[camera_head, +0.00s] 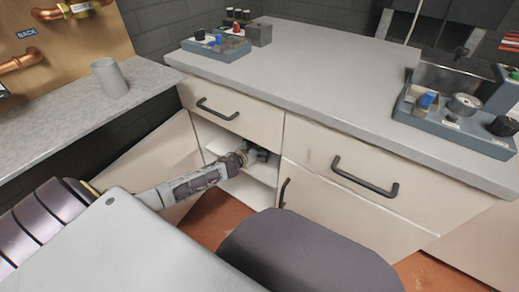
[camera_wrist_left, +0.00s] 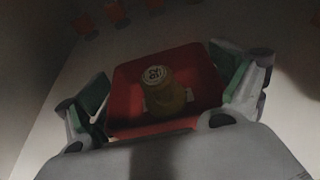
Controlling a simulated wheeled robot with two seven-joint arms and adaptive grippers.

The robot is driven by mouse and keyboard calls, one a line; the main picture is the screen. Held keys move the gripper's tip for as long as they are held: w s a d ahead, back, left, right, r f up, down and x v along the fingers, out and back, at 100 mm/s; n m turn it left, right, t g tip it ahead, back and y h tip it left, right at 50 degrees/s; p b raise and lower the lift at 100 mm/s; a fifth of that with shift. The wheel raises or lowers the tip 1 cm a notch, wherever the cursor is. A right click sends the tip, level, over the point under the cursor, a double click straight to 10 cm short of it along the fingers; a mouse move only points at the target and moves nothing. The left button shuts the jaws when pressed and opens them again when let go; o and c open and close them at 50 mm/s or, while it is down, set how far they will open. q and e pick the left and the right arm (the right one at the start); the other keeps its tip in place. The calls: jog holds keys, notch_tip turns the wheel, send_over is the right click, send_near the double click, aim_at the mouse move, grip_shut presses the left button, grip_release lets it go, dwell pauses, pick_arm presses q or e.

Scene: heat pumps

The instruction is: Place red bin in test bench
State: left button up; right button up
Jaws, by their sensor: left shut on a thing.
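In the head view my left gripper (camera_head: 258,155) is reaching into an open, shelved cupboard under the grey worktop; its fingers are small and dark there. In the left wrist view the red bin (camera_wrist_left: 130,85) lies between the fingers of the left gripper (camera_wrist_left: 165,98), which is shut on it. A brass-coloured fitting (camera_wrist_left: 168,98) with a pale marked top sits in the bin. The bin cannot be made out in the head view. Two grey bench units stand on the worktop, one at the back left (camera_head: 225,53) and one at the right (camera_head: 455,132). My right gripper is not seen.
The cupboard shelf (camera_head: 250,190) and its side walls surround the gripper. Drawers with dark handles (camera_head: 365,178) are above and beside it. Several orange-red items (camera_wrist_left: 118,14) lie farther back in the wrist view. The worktop's middle (camera_head: 330,75) is clear. A grey mug (camera_head: 109,78) stands left.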

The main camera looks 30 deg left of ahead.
pick_arm(q)
jog(key=o, duration=0.9)
jog(key=shift+f, duration=0.1)
